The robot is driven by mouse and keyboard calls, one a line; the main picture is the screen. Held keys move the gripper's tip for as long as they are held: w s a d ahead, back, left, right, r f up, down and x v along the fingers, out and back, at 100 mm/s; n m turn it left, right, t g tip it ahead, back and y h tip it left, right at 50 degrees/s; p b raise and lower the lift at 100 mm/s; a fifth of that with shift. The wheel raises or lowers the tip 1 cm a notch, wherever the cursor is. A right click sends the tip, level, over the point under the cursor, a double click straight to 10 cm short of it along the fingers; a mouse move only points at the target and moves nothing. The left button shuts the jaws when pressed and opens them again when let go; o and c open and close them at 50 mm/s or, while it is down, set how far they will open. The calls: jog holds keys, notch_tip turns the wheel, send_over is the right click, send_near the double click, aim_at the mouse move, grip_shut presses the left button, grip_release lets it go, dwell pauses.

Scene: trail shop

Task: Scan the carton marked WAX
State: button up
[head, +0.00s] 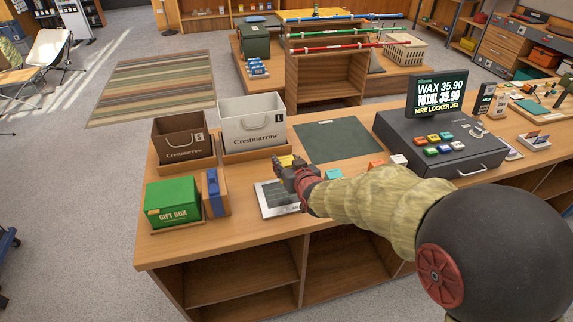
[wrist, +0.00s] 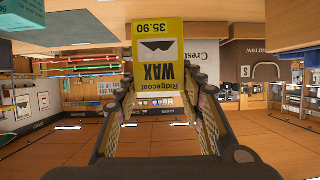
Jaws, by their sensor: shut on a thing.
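The yellow carton marked WAX (wrist: 158,62) is gripped between my fingers in the wrist view, its printed face showing upside down with 35.90 on it. In the head view only a bit of yellow carton (head: 287,161) shows past my gripper (head: 290,172). My gripper is shut on the carton above the counter, over or close to the grey scanner plate (head: 272,206); the exact gap is hard to tell. The till (head: 440,140) has a screen (head: 437,93) reading "WAX 35.90, TOTAL 35.90, HIRE LOCKER J62".
On the counter (head: 250,245), a brown bag (head: 180,140) and a white bag (head: 250,122) stand in trays at the left. A dark green mat (head: 338,142) lies bare behind my gripper.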

jog(key=shift+r+p, duration=1.7)
jog(key=shift+r, duration=2.3)
